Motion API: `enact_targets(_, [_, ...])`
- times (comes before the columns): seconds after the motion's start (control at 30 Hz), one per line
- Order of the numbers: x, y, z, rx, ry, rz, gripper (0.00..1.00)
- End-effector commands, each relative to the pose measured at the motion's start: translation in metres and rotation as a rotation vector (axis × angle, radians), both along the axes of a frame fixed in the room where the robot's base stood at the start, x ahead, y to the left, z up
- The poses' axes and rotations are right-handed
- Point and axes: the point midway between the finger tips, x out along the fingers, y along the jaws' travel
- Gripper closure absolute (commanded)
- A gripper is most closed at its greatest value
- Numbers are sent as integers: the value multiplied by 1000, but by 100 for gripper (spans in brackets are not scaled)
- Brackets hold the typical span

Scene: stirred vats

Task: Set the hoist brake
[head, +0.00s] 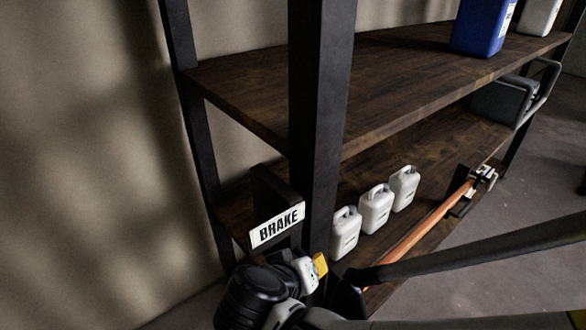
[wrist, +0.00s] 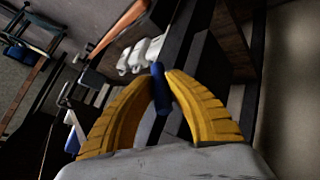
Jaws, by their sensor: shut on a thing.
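A white sign reading BRAKE (head: 277,226) is on a dark plate on the shelf's near upright post. My gripper (head: 319,264) is just below and to the right of that sign, mostly hidden behind my own wrist. In the wrist view, the yellow fingers of my gripper (wrist: 162,85) are closed around a blue handle (wrist: 158,72). The handle stands up between the fingertips, beside the dark post. In the head view the handle is hidden, and how it joins the brake cannot be seen.
A wooden shelf (head: 240,87) has a blue canister (head: 482,25) on top. Several white jugs (head: 375,209) stand on the lower shelf (head: 238,213). A long orange bar (head: 424,227) runs along its front. Grey floor (head: 545,150) is open at the right.

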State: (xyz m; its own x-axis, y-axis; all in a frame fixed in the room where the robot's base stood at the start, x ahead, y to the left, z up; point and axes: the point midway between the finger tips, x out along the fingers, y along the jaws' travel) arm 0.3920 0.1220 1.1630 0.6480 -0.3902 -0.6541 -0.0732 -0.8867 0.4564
Motion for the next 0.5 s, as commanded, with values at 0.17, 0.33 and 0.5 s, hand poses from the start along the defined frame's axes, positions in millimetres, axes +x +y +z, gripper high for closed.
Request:
enact_targets(0.17, [2,-3,7,137,90,-5,100])
enact_targets(0.33, [2,-3,5,260,171,-5,100])
enact_targets(0.5, [2,-3,3,359,238,-4,100])
